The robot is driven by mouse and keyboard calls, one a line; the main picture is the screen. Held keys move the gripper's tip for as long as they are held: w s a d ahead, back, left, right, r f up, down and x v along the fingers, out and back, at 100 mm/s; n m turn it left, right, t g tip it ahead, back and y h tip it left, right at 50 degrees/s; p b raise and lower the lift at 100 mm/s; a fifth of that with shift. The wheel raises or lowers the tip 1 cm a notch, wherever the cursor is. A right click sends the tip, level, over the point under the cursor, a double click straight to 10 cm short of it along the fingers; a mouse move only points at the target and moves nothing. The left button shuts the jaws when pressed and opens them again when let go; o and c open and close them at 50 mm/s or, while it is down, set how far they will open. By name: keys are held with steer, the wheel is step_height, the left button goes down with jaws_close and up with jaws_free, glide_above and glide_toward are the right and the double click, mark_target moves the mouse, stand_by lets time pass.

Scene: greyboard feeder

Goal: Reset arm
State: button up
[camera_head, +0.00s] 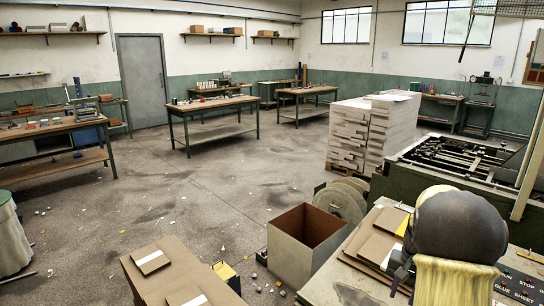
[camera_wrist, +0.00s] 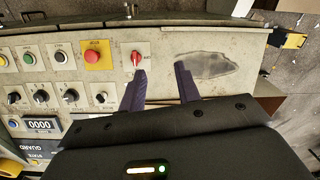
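My gripper shows in the wrist view (camera_wrist: 160,74) with its two dark fingers apart and nothing between them. It is over the control panel (camera_wrist: 210,40). The red selector knob (camera_wrist: 137,58) is just beyond the tip of the left finger; I cannot tell whether they touch. In the head view my arm is at the lower right, above the machine's front, and hides part of the panel. The gripper's fingers are hard to make out there.
The panel also has a red mushroom button (camera_wrist: 92,57) on a yellow plate, several knobs and a display (camera_wrist: 39,125). Greyboard sheets (camera_head: 378,243) lie left of my arm. An open bin (camera_head: 300,245) stands on the floor. A tall board stack (camera_head: 370,130) stands behind. The middle floor is mostly clear.

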steer(key=s+a+n+t+p, duration=0.1)
steer(key=s+a+n, duration=0.2)
steer(key=s+a, duration=0.4)
steer(key=s+a+r+n+t+p, duration=0.1)
steer(key=s+a+n, duration=0.3)
steer(key=a, duration=1)
steer(key=s, duration=0.3)
steer(key=shift+s+a+r+t, duration=0.15)
steer(key=shift+s+r+t, duration=0.05)
steer(key=shift+s+t, duration=0.1)
